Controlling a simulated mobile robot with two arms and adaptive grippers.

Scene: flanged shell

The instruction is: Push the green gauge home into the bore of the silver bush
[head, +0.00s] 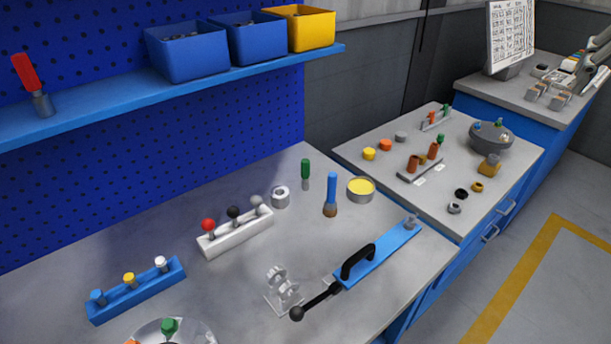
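A green-handled gauge (305,170) with a short grey lower end stands upright towards the back of the near grey bench. A silver bush (280,197), a short ring with a dark bore in its top, sits just to its left and nearer. The two are apart, and the bore looks empty. On the side bench another small silver ring (454,208) lies near the front edge. Small green-topped pieces also stand on that bench (440,139) and on a round silver plate at the bottom edge (169,326). Neither of my grippers shows.
A white rack (235,234) with red, black and grey knobs stands left of the bush. A blue-handled brush (331,193) and yellow-filled tin (361,189) stand right of the gauge. A blue bar with a black handle (378,252) lies in front.

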